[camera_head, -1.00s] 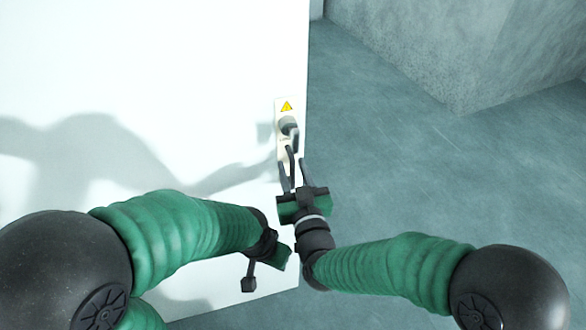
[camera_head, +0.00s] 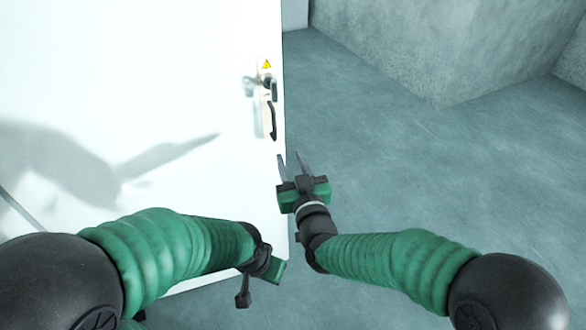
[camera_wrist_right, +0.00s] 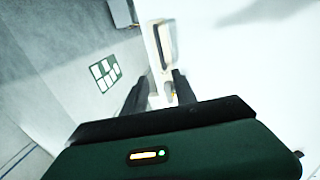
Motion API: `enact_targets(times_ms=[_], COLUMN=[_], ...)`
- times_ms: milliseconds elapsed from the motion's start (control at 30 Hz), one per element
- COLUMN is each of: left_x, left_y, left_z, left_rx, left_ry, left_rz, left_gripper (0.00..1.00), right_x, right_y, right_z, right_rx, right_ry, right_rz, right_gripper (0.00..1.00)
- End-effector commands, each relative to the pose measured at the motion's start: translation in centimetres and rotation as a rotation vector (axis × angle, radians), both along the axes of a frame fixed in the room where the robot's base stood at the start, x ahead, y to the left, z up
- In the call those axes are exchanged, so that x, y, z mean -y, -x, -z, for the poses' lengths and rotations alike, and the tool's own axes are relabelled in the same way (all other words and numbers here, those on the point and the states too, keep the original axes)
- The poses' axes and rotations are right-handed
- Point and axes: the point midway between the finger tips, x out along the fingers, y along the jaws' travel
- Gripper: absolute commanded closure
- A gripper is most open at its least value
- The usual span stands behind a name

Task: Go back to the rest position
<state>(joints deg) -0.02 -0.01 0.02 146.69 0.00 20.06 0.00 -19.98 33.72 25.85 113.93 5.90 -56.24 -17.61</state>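My right gripper (camera_head: 292,158) is open and empty in the head view, its two fingers spread apart. It is below the dark handle (camera_head: 272,121) on the right edge of the white panel (camera_head: 180,60), with a gap between them. In the right wrist view, the two dark fingers of my right gripper (camera_wrist_right: 158,88) stand apart in front of the blurred handle plate (camera_wrist_right: 162,45). My left gripper (camera_head: 262,275) is low in front of the panel. Its fingers cannot be made out clearly.
A yellow warning sign (camera_head: 266,64) sits above a dark knob (camera_head: 270,88) on the panel. Grey floor (camera_head: 400,160) lies free to the right, up to a concrete block (camera_head: 430,45). A green-and-white sign (camera_wrist_right: 105,73) shows on a wall in the right wrist view.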

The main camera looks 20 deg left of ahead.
Motion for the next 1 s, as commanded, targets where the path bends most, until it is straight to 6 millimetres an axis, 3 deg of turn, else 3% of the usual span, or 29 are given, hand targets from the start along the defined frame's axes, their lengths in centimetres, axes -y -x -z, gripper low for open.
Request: enact_targets(times_ms=[533, 633, 733, 833, 933, 1000], left_x=[0.0, 0.0, 0.0, 0.0, 0.0, 0.0], left_y=[0.0, 0.0, 0.0, 0.0, 0.0, 0.0], left_z=[0.1, 0.1, 0.1, 0.1, 0.1, 0.1], left_rx=[0.0, 0.0, 0.0, 0.0, 0.0, 0.0], left_ry=[0.0, 0.0, 0.0, 0.0, 0.0, 0.0], left_rz=[-0.001, -0.001, -0.001, -0.001, -0.001, -0.001], left_gripper=[0.64, 0.64, 0.64, 0.64, 0.64, 0.64], right_x=[0.6, 2.2, 7.3, 15.0, 23.1, 28.5], right_y=[-0.1, -0.4, -1.0, -0.2, 2.7, 5.7], right_z=[-0.1, 1.1, 4.3, 8.6, 12.2, 14.3], right_rx=[-0.001, -0.046, -0.179, -0.38, -0.602, -0.761], right_ry=[-0.001, 0.046, 0.16, 0.287, 0.375, 0.414], right_rz=[0.0, 0.01, 0.051, 0.13, 0.231, 0.308], right_gripper=[0.67, 0.67, 0.67, 0.67, 0.67, 0.67])
